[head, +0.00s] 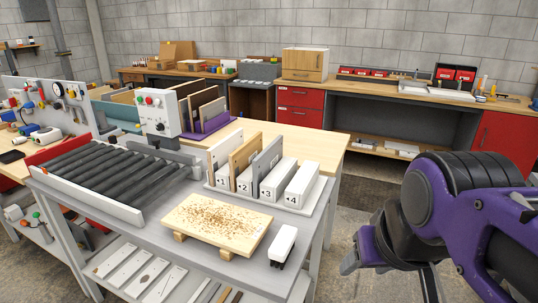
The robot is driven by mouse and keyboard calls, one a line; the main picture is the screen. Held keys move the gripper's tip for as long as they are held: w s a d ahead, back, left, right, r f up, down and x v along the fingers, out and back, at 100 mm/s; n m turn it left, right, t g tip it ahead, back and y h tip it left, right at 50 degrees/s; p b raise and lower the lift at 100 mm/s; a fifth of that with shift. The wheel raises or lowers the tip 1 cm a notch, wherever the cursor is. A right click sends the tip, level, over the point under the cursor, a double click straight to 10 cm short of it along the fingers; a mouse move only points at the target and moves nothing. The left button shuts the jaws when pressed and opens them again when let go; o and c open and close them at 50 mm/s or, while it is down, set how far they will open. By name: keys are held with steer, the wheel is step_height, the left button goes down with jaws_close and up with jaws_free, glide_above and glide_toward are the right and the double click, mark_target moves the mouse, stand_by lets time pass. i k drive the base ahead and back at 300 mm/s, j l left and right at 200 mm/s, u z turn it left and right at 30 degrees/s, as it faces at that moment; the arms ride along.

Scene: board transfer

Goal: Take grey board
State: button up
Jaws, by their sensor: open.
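A grey board (268,157) stands upright in a white slotted rack (318,197) on the grey workbench. It is the rightmost of the boards in that rack, beside the block marked 3. A wooden board (242,153) and a pale board (220,149) stand to its left. The lower part of the grey board is hidden by the rack's blocks. My gripper (392,276) is at the lower right, open and empty. It is well to the right of the rack and apart from it.
A roller conveyor (105,175) with a control box (158,111) is left of the rack. A speckled wooden board on feet (217,222) and a white brush (283,243) lie in front. A purple rack (203,136) with boards stands behind. Floor between bench and red cabinets (301,98) looks clear.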

mark_target(263, 163)
steer(key=k+l+u, duration=0.1)
steer(key=l+u, duration=0.35)
steer(key=l, duration=0.35)
steer(key=i+l+u, duration=0.2)
steer(key=l, duration=0.2)
steer(key=l+u, duration=0.25)
steer(key=i+l+u, duration=0.2)
steer(key=l, duration=0.15)
steer(key=i+l+u, duration=0.2)
steer(key=l, duration=0.2)
steer(key=l+u, duration=0.2)
steer(key=l, duration=0.2)
steer(key=i+l+u, duration=0.2)
steer(key=l, duration=0.25)
steer(key=i+l+u, duration=0.1)
steer(key=u, duration=0.3)
steer(key=j, duration=0.3)
steer(key=l+u, duration=0.1)
steer(key=l, duration=0.75)
steer(key=i+l, duration=0.05)
